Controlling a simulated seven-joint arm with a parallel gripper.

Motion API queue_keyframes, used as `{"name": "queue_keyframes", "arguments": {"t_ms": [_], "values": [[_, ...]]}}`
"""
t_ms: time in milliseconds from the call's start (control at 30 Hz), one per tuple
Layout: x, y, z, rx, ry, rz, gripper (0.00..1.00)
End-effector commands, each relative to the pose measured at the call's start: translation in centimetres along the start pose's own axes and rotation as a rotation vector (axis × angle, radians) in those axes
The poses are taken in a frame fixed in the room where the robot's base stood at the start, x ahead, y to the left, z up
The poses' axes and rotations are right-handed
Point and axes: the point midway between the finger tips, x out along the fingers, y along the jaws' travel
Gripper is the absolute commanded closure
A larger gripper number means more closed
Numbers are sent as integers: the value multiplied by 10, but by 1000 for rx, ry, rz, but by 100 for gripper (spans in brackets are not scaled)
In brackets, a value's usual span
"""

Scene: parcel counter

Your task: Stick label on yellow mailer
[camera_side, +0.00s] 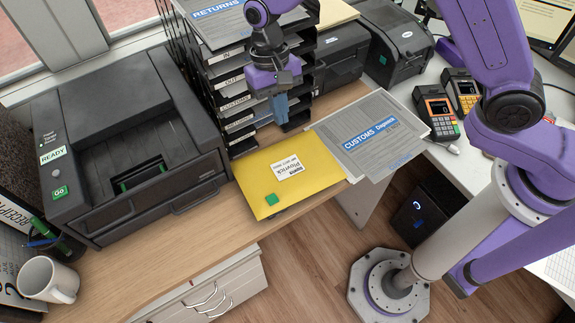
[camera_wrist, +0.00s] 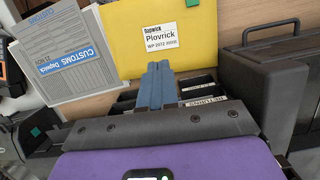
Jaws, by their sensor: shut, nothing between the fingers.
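The yellow mailer (camera_side: 312,174) lies flat on the wooden counter. A white printed label reading "Plovrick" (camera_side: 290,167) is on its face, with a green square (camera_side: 272,199) near its lower-left corner. The mailer (camera_wrist: 233,40) and label (camera_wrist: 172,34) also show in the wrist view, where the mailer's far part is cut off by the frame edge. My gripper (camera_side: 281,118) is above and behind the mailer, in front of the letter trays. Its blue fingers (camera_wrist: 157,72) are together with nothing seen between them, and they appear apart from the mailer.
A black printer (camera_side: 130,140) stands left of the mailer. Stacked letter trays (camera_side: 240,104) stand behind it. Grey customs folders (camera_side: 372,145) lie to its right, overhanging the counter edge. A mug (camera_side: 48,280) is at lower left. Bare counter shows left of the mailer.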

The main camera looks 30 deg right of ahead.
Motion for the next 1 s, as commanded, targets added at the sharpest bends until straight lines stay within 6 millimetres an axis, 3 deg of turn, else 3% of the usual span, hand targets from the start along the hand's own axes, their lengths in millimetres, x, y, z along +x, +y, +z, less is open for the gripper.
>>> {"name": "queue_keyframes", "arguments": {"t_ms": [167,267,1000], "values": [[1,0,0,-47,4,2,100],[3,0,2,-170,13,7,100],[28,1,11,-1826,87,154,100]]}}
